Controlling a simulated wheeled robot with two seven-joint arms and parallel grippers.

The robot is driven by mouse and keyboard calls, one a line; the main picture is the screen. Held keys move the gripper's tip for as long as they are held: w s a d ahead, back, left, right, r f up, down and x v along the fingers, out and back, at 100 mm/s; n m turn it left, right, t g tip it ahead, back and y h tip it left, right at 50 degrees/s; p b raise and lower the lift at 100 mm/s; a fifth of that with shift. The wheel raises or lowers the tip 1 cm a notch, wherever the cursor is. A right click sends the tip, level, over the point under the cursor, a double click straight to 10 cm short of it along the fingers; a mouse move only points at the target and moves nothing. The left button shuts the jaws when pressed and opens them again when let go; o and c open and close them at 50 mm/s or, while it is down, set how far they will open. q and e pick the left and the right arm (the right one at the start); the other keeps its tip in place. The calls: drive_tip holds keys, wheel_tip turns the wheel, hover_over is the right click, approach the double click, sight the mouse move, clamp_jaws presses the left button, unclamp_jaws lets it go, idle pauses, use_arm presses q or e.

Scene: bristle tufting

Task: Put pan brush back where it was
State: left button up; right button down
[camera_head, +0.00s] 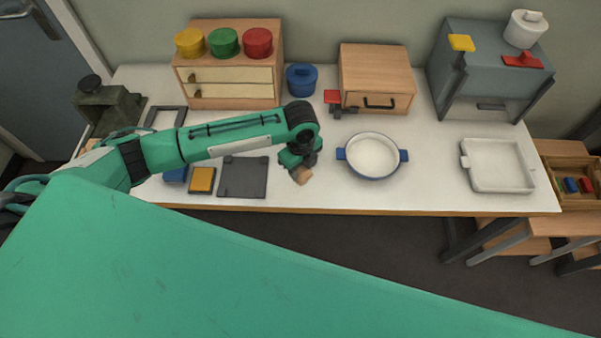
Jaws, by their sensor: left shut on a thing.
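My left gripper (301,166) points down over the front middle of the white table (320,196), left of the pan. It is shut on a small tan wooden piece, which looks like the pan brush (303,178). The gripper hides most of the brush, and I cannot tell whether it touches the table. A white pan (372,156) with a blue rim and two blue handles stands just to the right. A dark grey flat plate (243,177) lies to the left of the gripper. My right gripper is not in view.
A yellow-orange block (202,180) lies left of the plate. A white tray (497,166) lies at the right. Behind stand a wooden drawer box (376,75), a blue pot (302,80) and a shelf (232,92) with coloured lids. The table is clear between pan and tray.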

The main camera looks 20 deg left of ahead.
sight(301, 174)
use_arm(q)
wheel_tip(301, 174, down, 3)
drive_tip(key=shift+f+p, duration=0.2)
drive_tip(key=shift+p, duration=0.15)
drive_tip(key=shift+f, duration=0.45)
drive_tip(key=shift+f, duration=0.1)
drive_tip(key=o, duration=0.9)
wheel_tip(301, 174, up, 11)
drive_tip(key=b, duration=0.2)
drive_tip(key=shift+b, duration=0.3)
drive_tip(key=shift+r, duration=0.65)
